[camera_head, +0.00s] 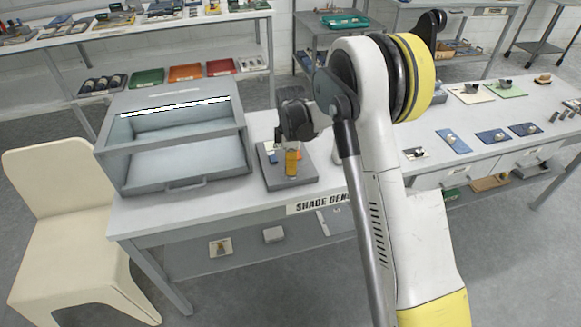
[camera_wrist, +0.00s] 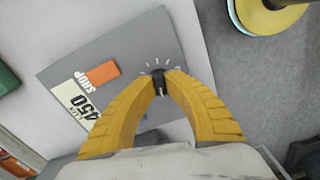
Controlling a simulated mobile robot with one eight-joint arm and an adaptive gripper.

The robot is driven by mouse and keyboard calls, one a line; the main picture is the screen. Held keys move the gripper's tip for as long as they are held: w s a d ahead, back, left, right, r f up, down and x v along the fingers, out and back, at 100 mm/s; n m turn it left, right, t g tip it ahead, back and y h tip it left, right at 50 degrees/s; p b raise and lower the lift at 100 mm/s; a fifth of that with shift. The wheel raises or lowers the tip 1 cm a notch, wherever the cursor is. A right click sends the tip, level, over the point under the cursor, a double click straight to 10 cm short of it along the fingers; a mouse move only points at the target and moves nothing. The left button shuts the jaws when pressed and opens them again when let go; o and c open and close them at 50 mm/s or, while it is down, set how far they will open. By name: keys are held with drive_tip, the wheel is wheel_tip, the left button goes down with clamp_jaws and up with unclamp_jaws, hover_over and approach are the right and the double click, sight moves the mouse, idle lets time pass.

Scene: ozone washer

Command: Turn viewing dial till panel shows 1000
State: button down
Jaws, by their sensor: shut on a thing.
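The grey control panel (camera_wrist: 110,50) lies flat on the bench; in the head view its plate (camera_head: 300,178) sits to the right of the grey box. In the wrist view a small dark dial (camera_wrist: 158,82) with white tick marks around it stands on the panel. My gripper (camera_wrist: 160,82) has its yellow fingers closed together on the dial, one on each side. A pale readout (camera_wrist: 77,105) on the panel shows 450 with small lettering. An orange label (camera_wrist: 103,72) beside it seems to read SHOP. In the head view my gripper (camera_head: 291,160) hides the dial.
A grey open-fronted box with a lit strip (camera_head: 185,178) stands left of the panel. A cream chair (camera_head: 70,225) is at the bench's left end. Several small cards with parts (camera_head: 490,137) lie on the right of the bench. Shelves with coloured bins (camera_head: 185,73) stand behind.

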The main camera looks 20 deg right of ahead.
drive_tip(key=m, duration=1.4)
drive_tip(key=shift+m, duration=0.3)
drive_tip(key=m, duration=0.3)
drive_tip(key=shift+m, duration=0.3)
drive_tip(key=m, duration=0.3)
drive_tip(key=shift+m, duration=0.4)
drive_tip(key=m, duration=0.6)
drive_tip(key=shift+m, duration=0.4)
